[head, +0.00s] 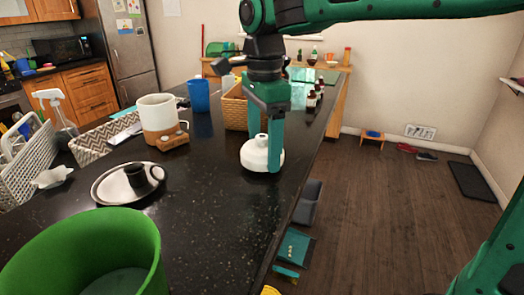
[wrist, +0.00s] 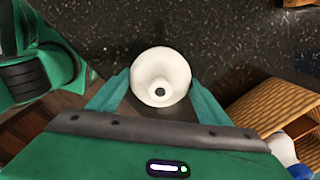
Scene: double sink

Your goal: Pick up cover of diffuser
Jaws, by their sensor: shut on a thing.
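The white, rounded cover (head: 255,160) with a narrow raised neck is at the right side of the dark counter. In the wrist view the cover (wrist: 160,68) shows from above, with a small dark hole in its top. My gripper (head: 267,158) points down over it, with one green finger across its near right side. In the wrist view my gripper (wrist: 158,88) has a finger on each side of the cover and is shut on it. The cover looks upright. I cannot tell whether it touches the counter or what is under it.
A wicker basket (head: 235,109) stands just behind my gripper. The counter edge is close on the right.

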